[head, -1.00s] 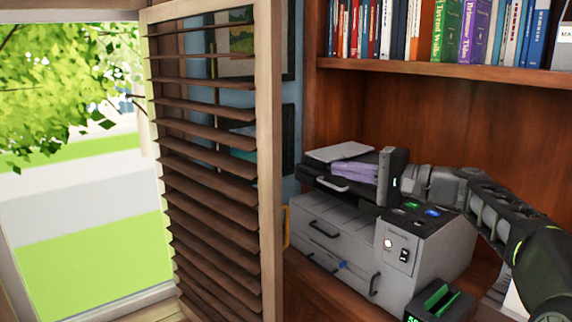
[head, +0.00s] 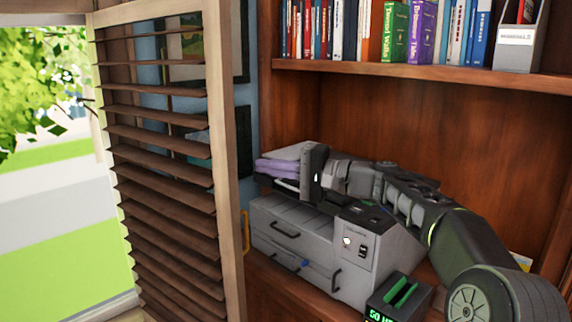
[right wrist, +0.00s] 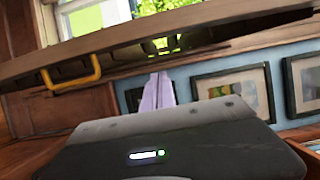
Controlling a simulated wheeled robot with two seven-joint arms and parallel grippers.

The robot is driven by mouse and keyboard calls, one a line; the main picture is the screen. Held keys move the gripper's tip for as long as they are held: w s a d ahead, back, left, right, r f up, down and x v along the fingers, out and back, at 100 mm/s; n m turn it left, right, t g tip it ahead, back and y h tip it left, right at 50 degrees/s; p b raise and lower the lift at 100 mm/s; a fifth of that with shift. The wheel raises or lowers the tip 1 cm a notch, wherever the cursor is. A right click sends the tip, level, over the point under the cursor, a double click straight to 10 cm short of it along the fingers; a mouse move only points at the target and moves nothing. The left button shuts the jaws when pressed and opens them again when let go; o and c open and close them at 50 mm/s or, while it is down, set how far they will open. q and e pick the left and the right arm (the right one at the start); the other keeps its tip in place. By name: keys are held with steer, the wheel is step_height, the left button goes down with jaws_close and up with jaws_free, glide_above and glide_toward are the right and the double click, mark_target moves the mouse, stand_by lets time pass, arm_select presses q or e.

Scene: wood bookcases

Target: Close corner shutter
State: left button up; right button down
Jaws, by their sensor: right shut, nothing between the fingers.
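The corner shutter (head: 165,165) is a wood-framed panel with dark brown slats. It stands open, swung out beside the window at the left of the head view. In the right wrist view it crosses the top as a tilted wooden panel (right wrist: 190,38). A yellow handle (right wrist: 75,76) shows on it there, and a sliver of the handle (head: 245,230) shows past its right edge in the head view. My right gripper (head: 313,172) is shut and empty, over the grey machine and right of the shutter, with a gap between them. My left gripper is out of view.
A grey drawered machine (head: 295,250) stands on the bookcase shelf, with purple and grey items (head: 280,165) on top. A small black device (head: 398,300) stands in front of it. Books (head: 395,32) fill the upper shelf. Framed pictures (right wrist: 232,95) hang on the blue wall.

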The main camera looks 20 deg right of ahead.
steer(key=a+p, duration=0.1)
steer(key=a, duration=0.5)
steer(key=shift+w, duration=0.2)
